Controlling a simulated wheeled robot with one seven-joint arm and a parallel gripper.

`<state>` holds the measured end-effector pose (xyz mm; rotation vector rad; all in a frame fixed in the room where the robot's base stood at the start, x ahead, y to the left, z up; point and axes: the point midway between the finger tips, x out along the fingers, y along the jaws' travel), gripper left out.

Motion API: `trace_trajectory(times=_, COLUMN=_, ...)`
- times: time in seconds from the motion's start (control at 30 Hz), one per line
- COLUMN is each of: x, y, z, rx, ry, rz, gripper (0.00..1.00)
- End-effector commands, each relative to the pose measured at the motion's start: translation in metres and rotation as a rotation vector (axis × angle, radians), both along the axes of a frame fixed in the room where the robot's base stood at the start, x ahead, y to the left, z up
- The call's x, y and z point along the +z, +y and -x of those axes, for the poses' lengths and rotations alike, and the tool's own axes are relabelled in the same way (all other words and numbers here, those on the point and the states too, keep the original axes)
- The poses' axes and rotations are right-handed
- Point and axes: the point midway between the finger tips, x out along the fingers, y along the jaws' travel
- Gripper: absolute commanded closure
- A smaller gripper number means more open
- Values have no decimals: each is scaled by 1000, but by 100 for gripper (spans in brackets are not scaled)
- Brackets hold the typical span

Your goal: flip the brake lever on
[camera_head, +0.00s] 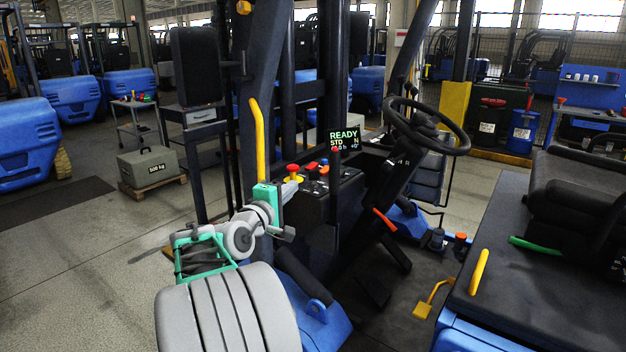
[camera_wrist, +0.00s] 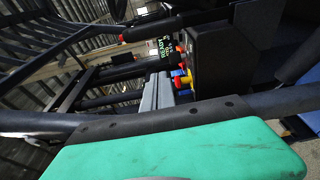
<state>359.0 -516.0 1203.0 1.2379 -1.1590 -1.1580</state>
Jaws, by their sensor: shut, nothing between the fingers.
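An orange-red lever handle (camera_head: 385,220) sticks out beside the steering column, low on its left side; it may be the brake lever, but no label is readable. My gripper (camera_head: 284,190) is at the left end of the dark control console, left of that lever and apart from it. In the wrist view its grey fingers (camera_wrist: 158,92) are together and empty, pointing at the console. A red knob on a yellow base (camera_head: 293,170) stands close by the fingertips; it also shows in the wrist view (camera_wrist: 182,78). Whether the fingers touch it, I cannot tell.
A display (camera_head: 344,140) reads READY. Smaller red knobs (camera_head: 312,167) sit on the console. The steering wheel (camera_head: 428,125) is behind to the right. A yellow grab bar (camera_head: 257,140) stands above my gripper. The seat (camera_head: 570,190) and a green-handled lever (camera_head: 535,246) are at the right.

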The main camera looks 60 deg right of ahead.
Motion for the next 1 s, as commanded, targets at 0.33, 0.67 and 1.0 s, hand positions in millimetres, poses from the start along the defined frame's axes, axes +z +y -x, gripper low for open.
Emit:
trace_trajectory(times=0.33, x=3, y=-64, z=-3, rx=-3, ry=0, rz=-2, gripper=100)
trace_trajectory(times=0.67, x=3, y=-106, z=21, rx=0, ry=-2, rz=-2, gripper=100)
trace_trajectory(times=1.0, x=-1, y=-108, z=31, rx=2, ry=-3, rz=-2, gripper=100)
